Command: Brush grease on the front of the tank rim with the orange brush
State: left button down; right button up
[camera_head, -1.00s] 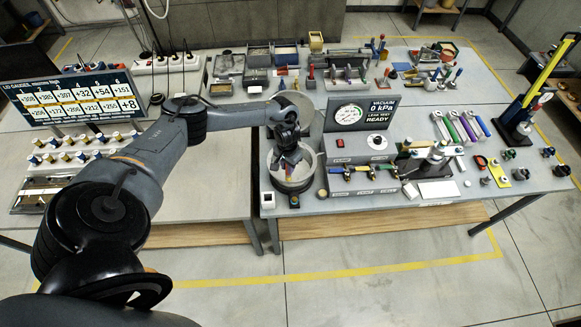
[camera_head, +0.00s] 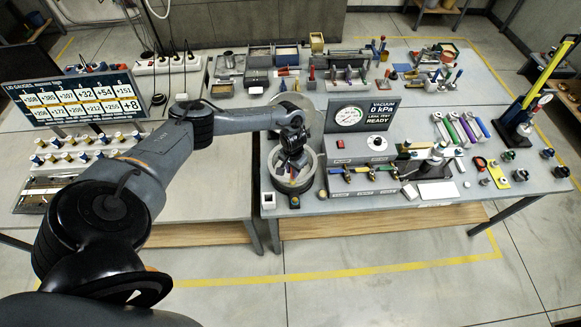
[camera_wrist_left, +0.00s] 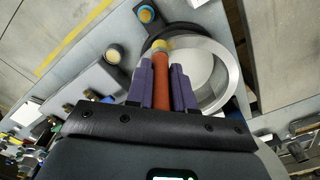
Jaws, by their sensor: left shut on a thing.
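The round tank (camera_head: 310,180) stands at the left end of the right bench, its pale rim facing up. It also shows in the left wrist view as a grey ring (camera_wrist_left: 232,75). My left gripper (camera_head: 293,168) is over the tank, pointing down. In the left wrist view its purple fingers (camera_wrist_left: 162,85) are shut on the orange brush (camera_wrist_left: 161,72). The brush's yellowish tip (camera_wrist_left: 160,44) overlaps the rim beside a dark ring; I cannot tell whether it touches. The brush is mostly hidden in the head view. My right gripper is out of view.
A vacuum gauge panel (camera_head: 362,115) stands close to the right of the tank, with a row of valves (camera_head: 370,172) before it. A small white block (camera_head: 268,200) and a small round item (camera_head: 294,202) lie near the tank's front. Tools crowd the bench behind.

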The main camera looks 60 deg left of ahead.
pick_arm(q)
jog(key=shift+s+a, duration=0.1)
jog(key=shift+a, duration=0.05)
dwell(0.4)
jog(key=shift+s+a, duration=0.3)
jog(key=shift+a, duration=0.5)
jog(key=shift+d, duration=0.15)
jog(key=shift+w+d+p, duration=0.15)
jog(key=shift+d+p, duration=0.15)
jog(key=shift+p, duration=0.1)
jog(key=shift+w+d, duration=0.25)
jog(key=shift+d, duration=0.3)
jog(key=shift+s+a, duration=0.1)
jog(key=shift+a, duration=0.05)
jog(key=shift+s+a+p, duration=0.35)
jog(key=shift+a, duration=0.5)
